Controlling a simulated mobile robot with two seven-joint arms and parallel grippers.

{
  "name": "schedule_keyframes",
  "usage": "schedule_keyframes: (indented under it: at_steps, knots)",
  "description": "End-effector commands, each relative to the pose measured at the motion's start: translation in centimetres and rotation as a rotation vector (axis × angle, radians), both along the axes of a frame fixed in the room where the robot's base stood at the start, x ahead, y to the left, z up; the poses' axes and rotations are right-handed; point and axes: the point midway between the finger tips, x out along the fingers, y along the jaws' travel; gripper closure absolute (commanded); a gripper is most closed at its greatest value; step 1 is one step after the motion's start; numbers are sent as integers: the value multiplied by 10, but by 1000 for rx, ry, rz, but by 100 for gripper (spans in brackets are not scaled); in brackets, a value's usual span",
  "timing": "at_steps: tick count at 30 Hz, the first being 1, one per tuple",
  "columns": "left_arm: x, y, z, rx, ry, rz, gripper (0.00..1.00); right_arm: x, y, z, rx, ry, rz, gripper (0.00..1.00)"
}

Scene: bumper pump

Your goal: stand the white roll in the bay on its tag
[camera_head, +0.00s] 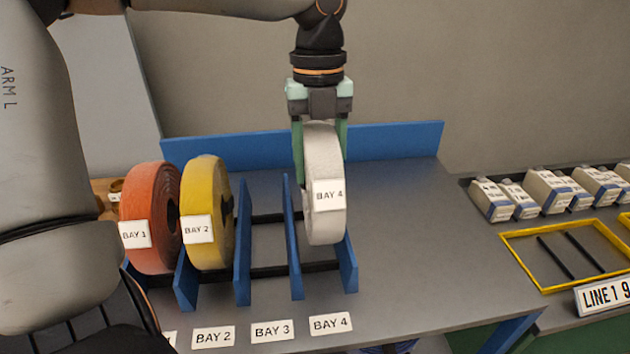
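The white roll (323,165) is upright and wears a tag reading BAY 4 (329,195). My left gripper (320,150) is shut on its top, one green finger on each side. The roll hangs over the bay behind the BAY 4 label (331,324), in line with the gap between its blue dividers (291,240). Its lower edge shows higher than the rack's front bar, and it hides much of the right divider (348,268). Whether it touches the rack is unclear. My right gripper is out of view.
An orange roll (150,190) tagged BAY 1 and a yellow roll (206,170) tagged BAY 2 stand in the left bays. Bay 3, behind its label (272,331), is empty. A blue panel (395,140) edges the back. Boxes (548,190) and a yellow frame (520,262) lie right.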

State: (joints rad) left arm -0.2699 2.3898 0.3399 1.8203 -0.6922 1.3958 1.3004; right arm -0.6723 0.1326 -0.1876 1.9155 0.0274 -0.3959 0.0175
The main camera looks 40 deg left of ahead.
Motion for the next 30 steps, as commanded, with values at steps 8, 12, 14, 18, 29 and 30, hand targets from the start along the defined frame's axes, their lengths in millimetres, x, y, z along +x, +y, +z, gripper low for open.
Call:
schedule_keyframes:
  at_steps: [8, 12, 14, 18, 29, 30]
  knots:
    - [7, 11, -13, -2, -5, 0, 100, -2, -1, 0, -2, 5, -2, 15]
    - [10, 18, -24, -2, -2, 1, 100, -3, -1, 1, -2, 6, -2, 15]
    - [10, 17, -33, -2, -2, 0, 100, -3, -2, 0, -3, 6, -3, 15]
    - [9, 17, -49, -2, -4, 1, 100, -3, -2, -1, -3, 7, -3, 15]
    - [10, 17, -54, -1, -7, 2, 100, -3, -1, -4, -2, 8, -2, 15]
    - [10, 17, -55, -1, -7, 2, 100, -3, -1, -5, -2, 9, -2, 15]
